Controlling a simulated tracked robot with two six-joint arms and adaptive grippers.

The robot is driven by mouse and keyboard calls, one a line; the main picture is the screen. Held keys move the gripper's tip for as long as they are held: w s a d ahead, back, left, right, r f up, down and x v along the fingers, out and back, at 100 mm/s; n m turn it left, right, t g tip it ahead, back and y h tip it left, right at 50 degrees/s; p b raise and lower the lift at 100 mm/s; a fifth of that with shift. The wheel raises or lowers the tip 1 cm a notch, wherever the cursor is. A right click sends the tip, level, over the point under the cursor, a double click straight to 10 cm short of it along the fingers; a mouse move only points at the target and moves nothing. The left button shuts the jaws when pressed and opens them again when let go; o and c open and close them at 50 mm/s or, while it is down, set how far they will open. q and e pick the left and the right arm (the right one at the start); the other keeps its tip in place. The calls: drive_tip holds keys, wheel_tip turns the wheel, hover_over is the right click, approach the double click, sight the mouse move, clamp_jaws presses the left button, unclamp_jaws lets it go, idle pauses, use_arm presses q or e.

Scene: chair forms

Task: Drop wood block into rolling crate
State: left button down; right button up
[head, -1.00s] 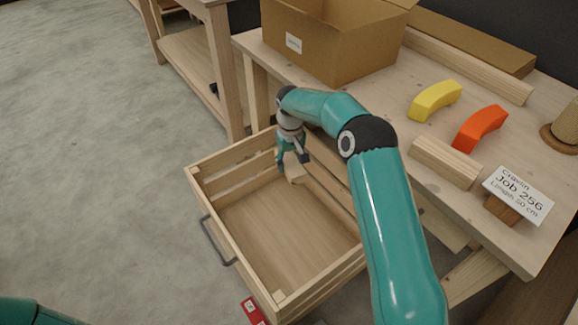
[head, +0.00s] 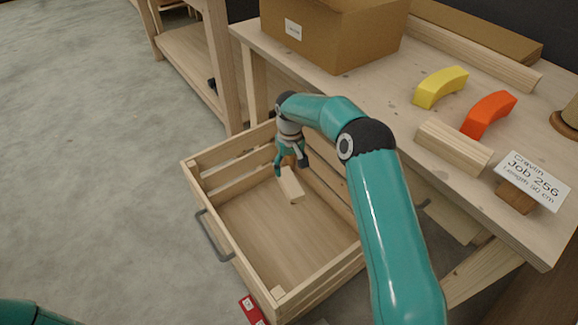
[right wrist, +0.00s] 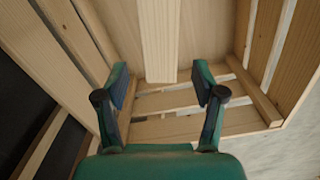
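The rolling crate (head: 228,235) is a slatted, open-topped wooden box on the floor beside the workbench. A pale wood block (head: 291,186) shows inside it, just below my right gripper (head: 290,166). In the right wrist view the block (right wrist: 158,40) lies lengthwise beyond the spread fingers of my right gripper (right wrist: 160,82), with a gap on both sides. The gripper is open and over the crate's far end. I cannot tell whether the block rests fully on the crate floor. My left gripper is out of view.
The workbench (head: 376,98) stands right of the crate. It carries a cardboard box (head: 330,45), a yellow arc (head: 440,87), an orange arc (head: 488,114), another wood piece (head: 453,147) and a job card (head: 533,181). Grey floor lies clear at left.

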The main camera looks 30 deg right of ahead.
sight(290, 182)
drive_tip(key=shift+o, duration=0.3)
wheel_tip(290, 182, up, 12)
idle(0.6)
drive_tip(key=shift+f, duration=0.1)
idle(0.3)
